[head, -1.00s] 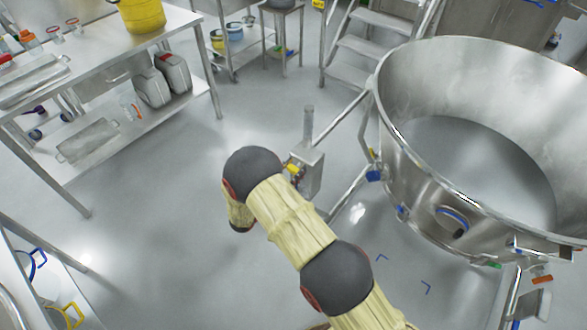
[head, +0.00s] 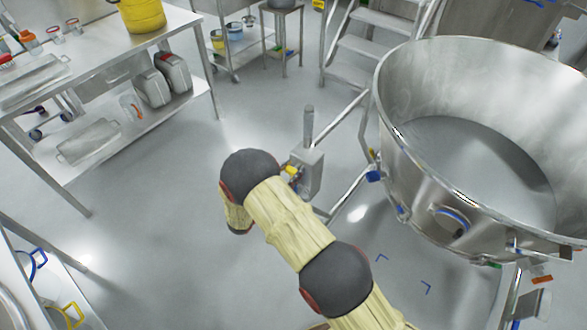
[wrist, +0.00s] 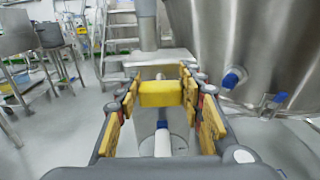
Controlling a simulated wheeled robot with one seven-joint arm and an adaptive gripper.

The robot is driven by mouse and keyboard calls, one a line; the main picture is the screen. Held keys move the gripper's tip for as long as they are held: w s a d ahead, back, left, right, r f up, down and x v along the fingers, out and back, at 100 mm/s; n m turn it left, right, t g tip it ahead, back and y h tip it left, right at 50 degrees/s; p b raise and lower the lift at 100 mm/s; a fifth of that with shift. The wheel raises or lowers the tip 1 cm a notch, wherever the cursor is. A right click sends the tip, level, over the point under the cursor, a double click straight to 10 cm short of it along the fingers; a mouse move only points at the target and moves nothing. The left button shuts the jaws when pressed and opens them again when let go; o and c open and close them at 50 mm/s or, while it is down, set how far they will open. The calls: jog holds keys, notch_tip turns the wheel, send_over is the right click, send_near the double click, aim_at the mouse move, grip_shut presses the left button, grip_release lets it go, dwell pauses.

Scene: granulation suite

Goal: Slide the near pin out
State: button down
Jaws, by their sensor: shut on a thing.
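The near pin's yellow grip (wrist: 160,93) is a block lying across between the jaws in the wrist view. My gripper (wrist: 161,88) is shut on it, its yellow-padded fingers on either side. Just behind the grip is a grey metal housing (wrist: 165,57) with an upright post. In the head view the housing (head: 309,172) stands beside the big steel bowl, and a small yellow part (head: 291,171) shows at its left side. My arm hides the gripper there. How far the pin sits in the housing cannot be told.
The steel bowl (head: 465,210) stands close on the right; blue-ended fittings (wrist: 233,77) stick out from it. A white cylinder with a blue top (wrist: 162,140) shows below the gripper. A steel bench (head: 185,22) stands at the left. The floor between is clear.

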jog(key=shift+v, duration=1)
jog(key=c, duration=1.2)
grip_release()
jog(key=shift+a, duration=0.1)
jog(key=shift+o, duration=0.5)
jog(key=v, duration=1.2)
jog(key=shift+f, duration=0.1)
